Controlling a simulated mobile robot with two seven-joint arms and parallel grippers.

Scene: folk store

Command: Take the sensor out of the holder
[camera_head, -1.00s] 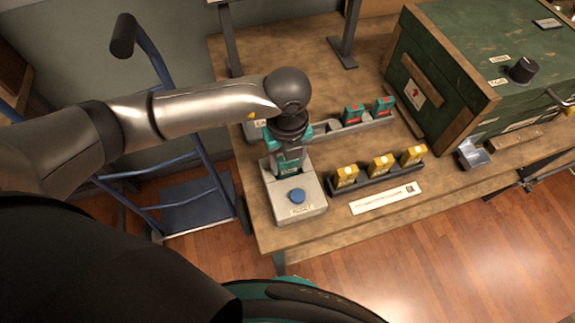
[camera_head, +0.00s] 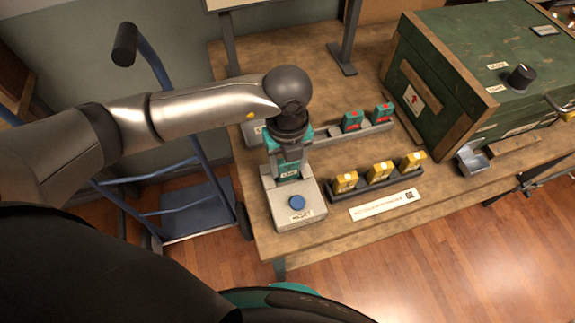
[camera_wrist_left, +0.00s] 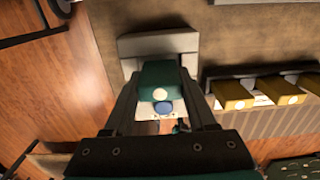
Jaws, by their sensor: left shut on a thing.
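The holder (camera_head: 278,208) is a pale grey block at the table's left front corner. A blue round button (camera_head: 297,202) sits on its front part, with a small label below it. My left gripper (camera_head: 288,170) points down over the back part of the holder and is shut on the sensor. The sensor (camera_wrist_left: 162,78) is a teal block with a pale round spot, between the two dark fingers in the left wrist view. The holder's grey back part (camera_wrist_left: 160,43) shows behind it there. I cannot tell whether the sensor's lower end is still inside the holder. My right gripper is not in view.
A dark rack with several yellow blocks (camera_head: 380,172) stands right of the holder. A green crate (camera_head: 455,80) stands at the right. A label strip (camera_head: 384,205) lies in front.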

